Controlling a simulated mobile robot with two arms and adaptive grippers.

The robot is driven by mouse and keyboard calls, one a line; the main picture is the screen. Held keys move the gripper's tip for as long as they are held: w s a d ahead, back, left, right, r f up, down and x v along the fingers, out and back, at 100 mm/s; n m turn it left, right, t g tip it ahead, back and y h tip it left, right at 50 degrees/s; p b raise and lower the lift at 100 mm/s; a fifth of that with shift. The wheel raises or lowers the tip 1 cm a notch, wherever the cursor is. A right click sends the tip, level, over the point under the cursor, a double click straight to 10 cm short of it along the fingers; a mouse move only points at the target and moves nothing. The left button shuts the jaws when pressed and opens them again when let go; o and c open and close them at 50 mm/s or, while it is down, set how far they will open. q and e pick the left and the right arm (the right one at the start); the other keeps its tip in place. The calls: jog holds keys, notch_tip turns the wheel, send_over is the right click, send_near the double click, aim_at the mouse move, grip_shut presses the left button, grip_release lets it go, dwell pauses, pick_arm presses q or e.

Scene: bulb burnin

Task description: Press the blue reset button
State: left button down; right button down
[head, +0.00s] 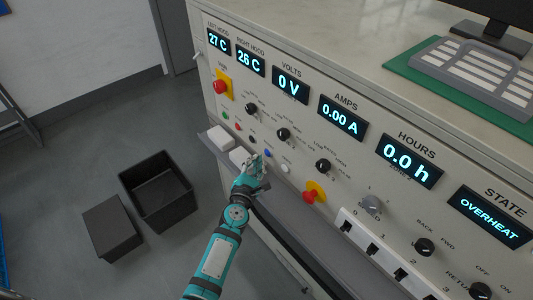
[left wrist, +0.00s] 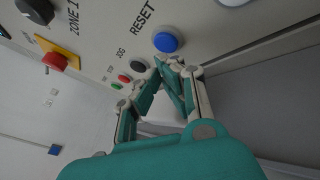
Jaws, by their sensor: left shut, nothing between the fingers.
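The blue reset button (left wrist: 166,42) sits on the light panel below the printed word RESET in the left wrist view. In the head view the blue button (head: 268,153) shows just above and right of my left gripper (head: 256,160). My left gripper is shut and empty, its fingertips (left wrist: 173,66) close to the button's lower edge in the left wrist view. I cannot tell whether they touch it. The button does not look covered. My right gripper is not in view.
A red mushroom button on a yellow plate (head: 313,194) and several black knobs are nearby. The STATE display (head: 490,216) reads OVERHEAT. A grey ledge (head: 285,208) runs below the panel. Black bins (head: 158,190) stand on the floor.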

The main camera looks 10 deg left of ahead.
pick_arm(q)
jog(key=shift+w+d, duration=0.15)
jog(key=shift+w, duration=0.1)
jog(key=shift+w+d, duration=0.25)
jog(key=shift+w, duration=0.05)
dwell(0.7)
dwell(0.3)
jog(key=shift+s+a, duration=0.5)
jog(key=shift+s, duration=0.15)
jog(key=shift+s+a, duration=0.8)
jog(key=shift+s, duration=0.2)
jog(key=shift+s+a, duration=0.75)
jog(key=shift+s, duration=0.25)
